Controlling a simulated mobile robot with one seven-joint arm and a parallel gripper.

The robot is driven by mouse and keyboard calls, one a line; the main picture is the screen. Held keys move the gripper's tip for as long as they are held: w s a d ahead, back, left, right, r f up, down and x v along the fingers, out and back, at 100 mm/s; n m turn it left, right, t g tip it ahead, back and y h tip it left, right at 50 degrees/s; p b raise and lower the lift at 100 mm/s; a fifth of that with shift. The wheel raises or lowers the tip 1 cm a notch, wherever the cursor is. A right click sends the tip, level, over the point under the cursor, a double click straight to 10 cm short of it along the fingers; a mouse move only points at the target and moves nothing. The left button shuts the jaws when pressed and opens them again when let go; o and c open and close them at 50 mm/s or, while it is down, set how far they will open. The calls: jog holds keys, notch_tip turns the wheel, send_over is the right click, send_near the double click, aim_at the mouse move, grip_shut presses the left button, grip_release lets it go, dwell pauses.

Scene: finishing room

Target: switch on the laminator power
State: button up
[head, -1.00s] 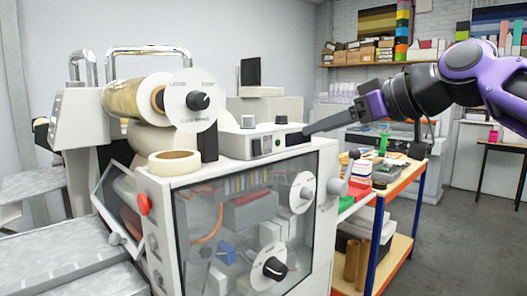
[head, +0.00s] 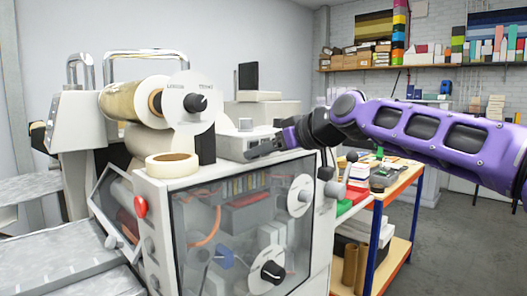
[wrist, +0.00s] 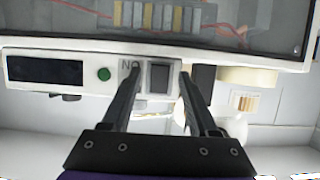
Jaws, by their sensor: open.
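The laminator (head: 160,185) is a large white machine with a clear front window, and its control box (head: 229,146) sits on top. In the wrist view, which is upside down, a dark rocker switch (wrist: 159,78) in a grey frame sits on the white panel beside ON lettering (wrist: 129,66). A green round button (wrist: 104,74) and a black display (wrist: 45,70) lie to its left. My gripper (wrist: 160,72) is open and empty, with a finger on either side of the switch. In the head view my gripper (head: 262,150) covers the control box's front face; contact cannot be told.
A film roll (head: 135,102) and a tape roll (head: 172,164) sit on the machine left of the control box. A knob lever (head: 340,175) sticks out at its right side. An orange-edged cart (head: 385,190) with supplies stands to the right. Floor is free at far right.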

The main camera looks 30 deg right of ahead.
jog(key=shift+c, duration=0.3)
grip_shut()
jog(key=shift+f, duration=0.15)
jog(key=shift+f+t+y+b, duration=0.2)
jog(key=shift+t+y+b, duration=0.3)
jog(key=shift+t+b, duration=1.15)
jog(key=shift+g, duration=0.25)
